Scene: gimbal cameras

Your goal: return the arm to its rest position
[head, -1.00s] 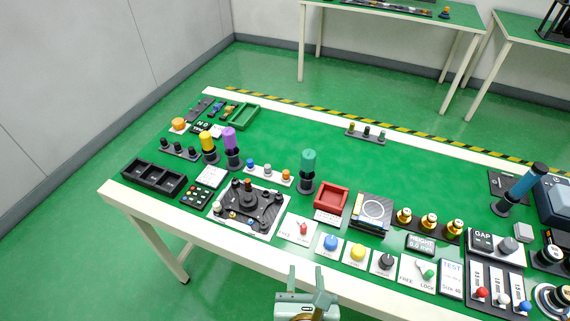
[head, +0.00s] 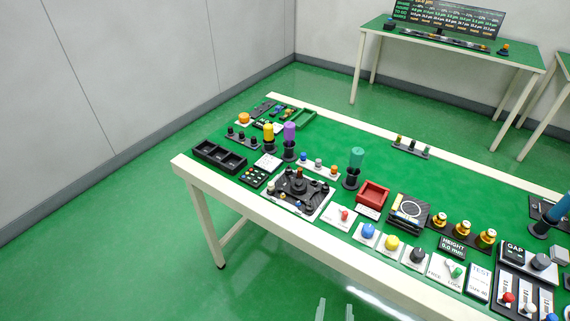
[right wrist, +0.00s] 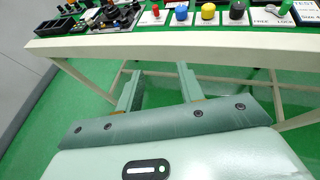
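My right gripper (head: 335,311) shows only its fingertips at the bottom edge of the head view, in front of the table and below its top. In the right wrist view the right gripper (right wrist: 160,88) has its two fingers apart with nothing between them. It points toward the table's white front edge (right wrist: 180,45), with a gap of floor visible between the fingers. My left gripper is in neither view.
The green-topped workbench (head: 330,140) carries knobs, a black tray (head: 218,156), a red tray (head: 373,193) and colored-handled tools. A second table (head: 450,48) with a display stands behind. Open green floor (head: 130,240) lies left and in front.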

